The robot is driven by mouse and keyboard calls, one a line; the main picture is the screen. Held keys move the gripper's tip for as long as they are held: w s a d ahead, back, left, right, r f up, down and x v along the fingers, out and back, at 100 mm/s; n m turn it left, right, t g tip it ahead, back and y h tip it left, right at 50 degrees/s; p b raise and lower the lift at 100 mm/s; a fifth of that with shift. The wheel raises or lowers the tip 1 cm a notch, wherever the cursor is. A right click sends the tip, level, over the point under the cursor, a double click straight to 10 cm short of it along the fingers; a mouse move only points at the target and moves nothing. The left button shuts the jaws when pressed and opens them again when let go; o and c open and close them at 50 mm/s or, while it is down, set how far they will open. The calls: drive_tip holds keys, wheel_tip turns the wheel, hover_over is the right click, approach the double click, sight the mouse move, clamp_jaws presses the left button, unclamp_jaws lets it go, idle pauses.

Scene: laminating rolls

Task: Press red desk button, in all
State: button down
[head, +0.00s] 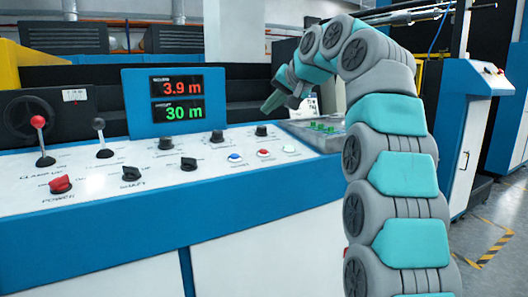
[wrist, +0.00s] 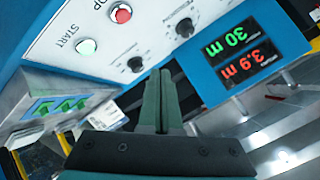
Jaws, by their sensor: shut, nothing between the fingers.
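The red desk button (head: 263,152) is a small round cap on the white sloping panel, between a blue button (head: 235,157) and a green-white one (head: 289,149). In the wrist view the red button (wrist: 122,13) shows at the upper left, with lettering ending in "OP" beside it, and the light START button (wrist: 87,46) lies to its lower left. My gripper (head: 268,107) is above the back of the panel, apart from the red button. In the wrist view its fingers (wrist: 160,73) are shut and empty, pointing toward the panel.
The blue display (head: 176,99) reads 3.9 m and 30 m at the panel's back. Black knobs (head: 217,136), a red power switch (head: 60,184) and two levers (head: 39,140) stand on the panel. A grey box with green parts (head: 322,128) sits at its right end.

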sight(263, 152)
drive_tip(key=shift+f, duration=0.25)
drive_tip(key=shift+w+a+f+b, duration=0.2)
drive_tip(key=shift+f+b, duration=0.4)
drive_tip(key=shift+f, duration=0.75)
drive_tip(key=shift+w+a+f+b, duration=0.1)
drive_tip(key=shift+w+f+b, duration=0.15)
drive_tip(key=shift+f+b, duration=0.75)
drive_tip(key=shift+w+a+f+b, duration=0.1)
drive_tip(key=shift+w+f+b, duration=0.1)
drive_tip(key=shift+f, duration=1.9)
drive_tip(key=shift+w+a+f+b, duration=0.1)
drive_tip(key=shift+f+b, duration=0.2)
drive_tip(key=shift+f, duration=0.1)
drive_tip(key=shift+r, duration=0.15)
drive_tip(key=shift+r+p, duration=0.65)
drive_tip(key=shift+r, duration=0.1)
